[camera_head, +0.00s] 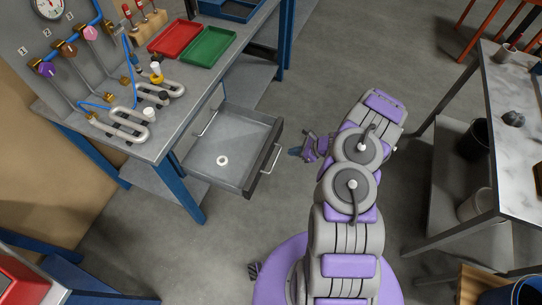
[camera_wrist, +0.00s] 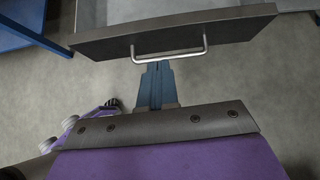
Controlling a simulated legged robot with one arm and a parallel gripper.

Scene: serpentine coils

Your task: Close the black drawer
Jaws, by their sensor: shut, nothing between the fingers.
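The black drawer (camera_head: 232,181) is pulled out from under the workbench in the head view, with a small white ring (camera_head: 222,160) on its bare floor. Its dark front panel and metal bar handle face right, toward my arm. In the wrist view the drawer's front (camera_wrist: 240,27) runs across the top, with the handle (camera_wrist: 169,56) at its lower middle. My gripper (camera_head: 296,152) is just right of the drawer front. In the wrist view my gripper (camera_wrist: 157,68) is shut and empty, its blue fingertips at or just below the handle. I cannot tell whether they touch it.
The workbench (camera_head: 172,118) carries coiled pipes with valves (camera_head: 133,122), a red tray (camera_head: 175,38) and a green tray (camera_head: 208,47). A blue table leg (camera_head: 187,203) stands beside the drawer. A marble-topped table (camera_head: 512,120) is at the right.

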